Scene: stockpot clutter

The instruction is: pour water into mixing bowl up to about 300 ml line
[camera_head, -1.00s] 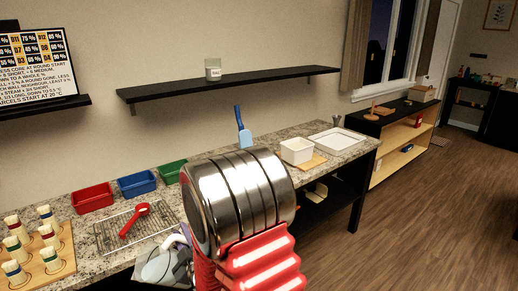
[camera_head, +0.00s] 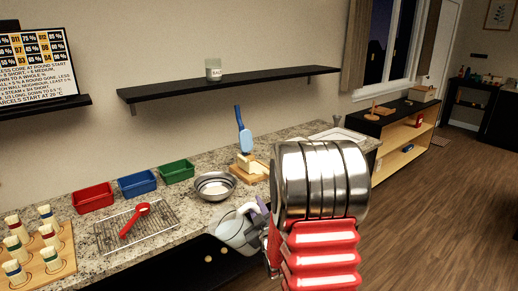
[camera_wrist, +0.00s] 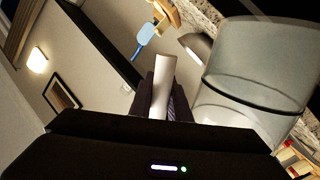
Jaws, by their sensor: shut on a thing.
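The metal mixing bowl (camera_head: 214,186) stands upright on the counter, right of the wire rack. A clear jug (camera_head: 236,232) is held in front of and to the right of the bowl, apart from it, near the counter's front edge. In the wrist view the jug (camera_wrist: 255,62) fills the right side, tilted in the picture. My gripper (camera_wrist: 163,100) is shut on the jug's pale handle (camera_wrist: 163,76). In the head view my arm hides most of the gripper. A dark line rings the jug; I cannot tell the water level. No 300 ml line is readable.
Red (camera_head: 93,197), blue (camera_head: 137,184) and green (camera_head: 177,171) bins stand behind. A wooden block (camera_head: 248,172) and blue spatula (camera_head: 245,138) are behind the bowl.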

